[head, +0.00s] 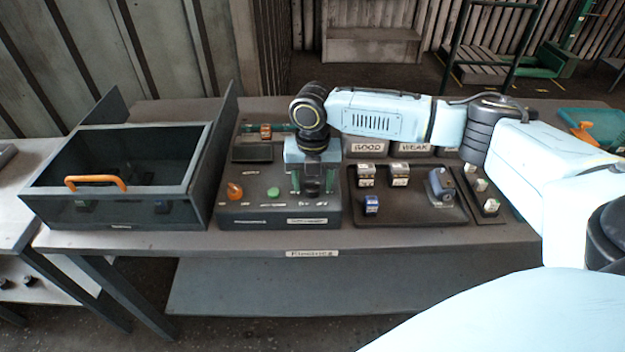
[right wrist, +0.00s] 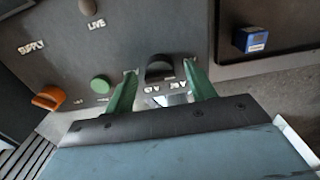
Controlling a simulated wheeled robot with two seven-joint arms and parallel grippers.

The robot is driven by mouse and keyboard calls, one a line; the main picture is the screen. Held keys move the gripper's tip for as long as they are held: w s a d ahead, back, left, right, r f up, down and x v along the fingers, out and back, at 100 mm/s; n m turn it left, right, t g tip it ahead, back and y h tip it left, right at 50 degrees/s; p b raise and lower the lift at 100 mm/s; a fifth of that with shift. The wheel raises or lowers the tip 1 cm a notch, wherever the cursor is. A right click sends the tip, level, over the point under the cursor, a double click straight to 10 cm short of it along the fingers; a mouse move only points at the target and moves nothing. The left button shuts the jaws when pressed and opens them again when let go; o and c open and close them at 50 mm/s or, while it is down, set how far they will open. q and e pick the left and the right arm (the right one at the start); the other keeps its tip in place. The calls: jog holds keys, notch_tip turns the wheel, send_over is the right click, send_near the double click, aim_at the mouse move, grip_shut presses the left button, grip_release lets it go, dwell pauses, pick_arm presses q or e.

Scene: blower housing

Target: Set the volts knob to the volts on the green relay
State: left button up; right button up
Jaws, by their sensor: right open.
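The control box (head: 240,213) stands mid-table. A dark knob (right wrist: 158,70) with small white markings beside it, likely the volts knob, shows in the right wrist view; the markings are too small to read surely. My right gripper (head: 313,188) is over the right part of the box, pointing down. Its green fingers (right wrist: 162,76) are open, one on each side of the knob, with gaps; I cannot tell whether they touch it. In the head view the gripper hides the knob. I cannot make out a green relay for certain. My left gripper is not in view.
An orange knob (head: 235,191) and a green button (head: 273,192) are on the box, left of my gripper. A dark tray (head: 420,214) at right holds several small blocks, one blue (head: 371,205). A bin with an orange handle (head: 96,182) stands at left.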

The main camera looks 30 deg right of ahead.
jog(key=c, duration=1)
jog(key=shift+r+m+p, duration=0.15)
jog(key=shift+m+p, duration=0.35)
jog(key=shift+p, duration=0.4)
jog(key=m+p, duration=0.6)
jog(key=p, duration=0.2)
jog(key=shift+r+m+p, duration=0.1)
jog(key=shift+m+p, duration=1.85)
jog(key=shift+m, duration=0.45)
jog(key=shift+w+f, duration=0.1)
jog(key=shift+f, duration=0.1)
jog(key=shift+d, duration=0.1)
jog(key=o, duration=1)
